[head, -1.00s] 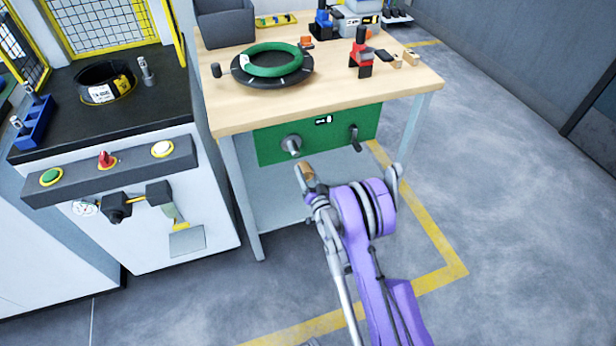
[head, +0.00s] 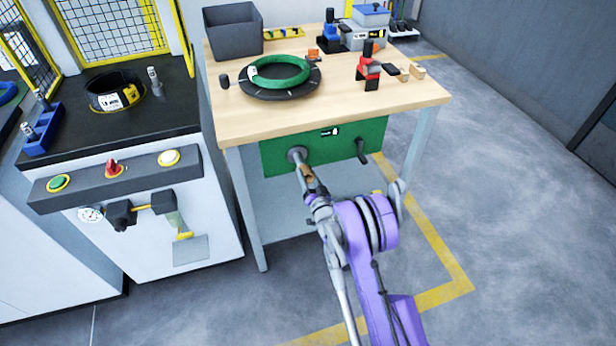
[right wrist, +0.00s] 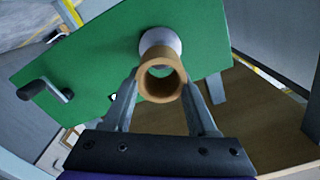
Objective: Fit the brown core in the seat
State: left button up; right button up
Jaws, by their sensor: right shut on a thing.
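The brown core (head: 304,175) is a short hollow tube, held in my right gripper (head: 310,188). In the right wrist view the core (right wrist: 162,86) sits between the two fingers of the gripper (right wrist: 163,100), its open end facing the camera. The seat (head: 296,154) is a round grey fitting on the green panel under the table top. In the right wrist view the seat (right wrist: 161,40) shows just behind the core, roughly in line with it. The core partly hides the seat, and I cannot tell whether they touch. My left gripper is not in view.
The green panel (head: 340,150) also carries a dark crank handle (head: 361,152) right of the seat. The wooden table top (head: 300,118) overhangs the panel. A machine with buttons (head: 115,172) stands at left. The floor at right is clear.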

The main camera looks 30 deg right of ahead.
aim_at(302, 160)
jog(key=shift+b, duration=0.45)
dwell(1.3)
jog(key=shift+b+x, duration=0.45)
jog(key=shift+x, duration=3.15)
jog(key=o, duration=1.4)
jog(key=shift+o, duration=0.2)
jog(key=shift+s, duration=0.1)
jog(key=p+v, duration=0.1)
jog(key=v, duration=0.9)
jog(key=shift+s, duration=0.3)
jog(key=shift+a, duration=0.1)
jog(key=shift+r, duration=0.1)
